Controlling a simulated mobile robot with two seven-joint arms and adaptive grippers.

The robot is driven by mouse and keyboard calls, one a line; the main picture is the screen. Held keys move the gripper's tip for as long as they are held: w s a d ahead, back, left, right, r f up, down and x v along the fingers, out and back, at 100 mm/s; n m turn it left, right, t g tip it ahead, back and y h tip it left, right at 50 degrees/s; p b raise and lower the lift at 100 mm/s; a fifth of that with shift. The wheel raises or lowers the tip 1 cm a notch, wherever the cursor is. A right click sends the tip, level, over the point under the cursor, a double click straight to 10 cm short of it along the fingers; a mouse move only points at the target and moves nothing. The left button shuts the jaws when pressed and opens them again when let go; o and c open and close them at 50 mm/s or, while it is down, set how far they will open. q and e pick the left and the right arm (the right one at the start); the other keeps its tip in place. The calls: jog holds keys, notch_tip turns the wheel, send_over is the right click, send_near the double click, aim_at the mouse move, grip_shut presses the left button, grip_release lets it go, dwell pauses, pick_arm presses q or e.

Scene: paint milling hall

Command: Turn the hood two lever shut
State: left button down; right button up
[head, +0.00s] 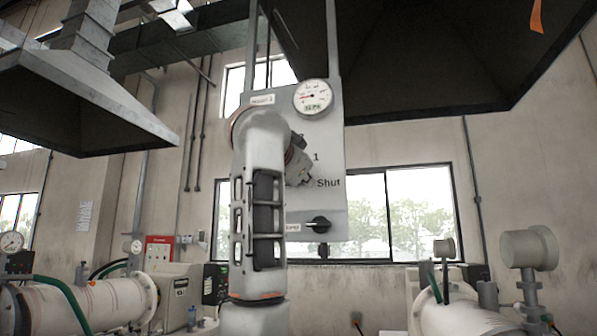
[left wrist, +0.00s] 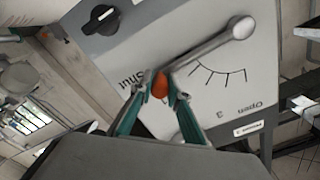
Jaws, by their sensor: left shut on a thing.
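The hood two control panel (head: 325,215) is a grey plate in front of me in the head view. In the left wrist view the panel (left wrist: 205,110) appears turned over, with "Shut" and "Open" at the ends of a tick scale. Its grey lever (left wrist: 208,48) runs from a round hub to a red grip (left wrist: 160,84) beside the word "Shut", along that end of the scale. My left gripper (left wrist: 161,92) is shut on the red grip with its teal fingers. In the head view my left gripper (head: 300,167) and arm hide the lever. My right gripper is out of view.
A pressure gauge (head: 313,97) sits at the panel's top and a black rotary knob (head: 319,225) near its bottom. A dark hood (head: 430,60) hangs above. Mills (head: 85,305) stand lower left, with more machinery (head: 530,250) at right. A window (head: 400,210) lies behind.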

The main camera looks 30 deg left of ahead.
pick_arm(q)
jog(key=shift+f+m+b, duration=0.3)
jog(key=shift+f+m, duration=0.2)
jog(key=shift+f, duration=0.1)
jog(key=shift+w+f, duration=0.1)
jog(key=shift+f, duration=0.05)
jog(key=c, duration=1.9)
grip_release()
jog(key=shift+s+d, duration=0.15)
jog(key=shift+s, duration=0.15)
jog(key=v, duration=1.1)
jog(key=shift+s, duration=0.3)
